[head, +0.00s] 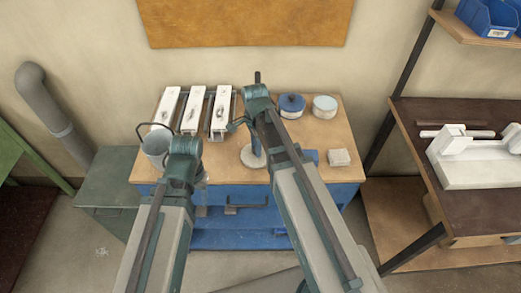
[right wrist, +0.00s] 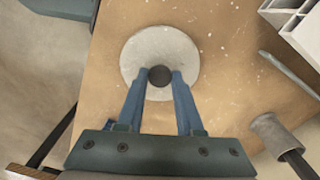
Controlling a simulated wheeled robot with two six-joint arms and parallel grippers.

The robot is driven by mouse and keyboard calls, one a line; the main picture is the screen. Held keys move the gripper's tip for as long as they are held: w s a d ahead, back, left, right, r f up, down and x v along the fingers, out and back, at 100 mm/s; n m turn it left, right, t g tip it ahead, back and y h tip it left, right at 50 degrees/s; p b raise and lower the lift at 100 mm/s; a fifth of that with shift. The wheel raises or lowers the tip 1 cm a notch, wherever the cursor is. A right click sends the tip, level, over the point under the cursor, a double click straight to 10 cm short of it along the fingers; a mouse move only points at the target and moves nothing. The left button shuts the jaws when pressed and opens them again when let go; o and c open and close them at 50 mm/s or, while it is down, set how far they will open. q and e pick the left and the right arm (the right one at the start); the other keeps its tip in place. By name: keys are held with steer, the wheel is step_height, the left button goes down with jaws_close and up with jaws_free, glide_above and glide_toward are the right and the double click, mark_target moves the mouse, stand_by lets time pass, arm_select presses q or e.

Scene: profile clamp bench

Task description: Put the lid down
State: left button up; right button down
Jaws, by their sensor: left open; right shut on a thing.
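The lid (head: 252,157) is a round pale grey disc over the front middle of the wooden bench top. In the right wrist view the lid (right wrist: 160,45) has a dark round knob (right wrist: 161,76). My right gripper (head: 257,143) points down at it, and in the right wrist view its blue fingers (right wrist: 160,78) are shut on the knob from both sides. Whether the lid touches the bench cannot be told. My left gripper (head: 184,150) is at the bench's front left, beside a grey pot (head: 156,145) with a dark wire handle; its fingers are mostly hidden.
Several pale profile pieces (head: 193,110) stand at the bench's back left. A blue lidded pot (head: 291,106) and a pale round container (head: 325,106) stand at the back right. A small pale block (head: 339,157) lies front right. Bare bench top (head: 305,138) lies between them.

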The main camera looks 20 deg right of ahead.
steer(key=shift+f, duration=0.1)
steer(key=shift+a, duration=0.2)
steer(key=c, duration=1)
jaws_free()
steer(key=shift+d+f, duration=0.1)
steer(key=shift+f, duration=0.05)
steer(key=o, duration=0.4)
steer(key=shift+o, duration=0.2)
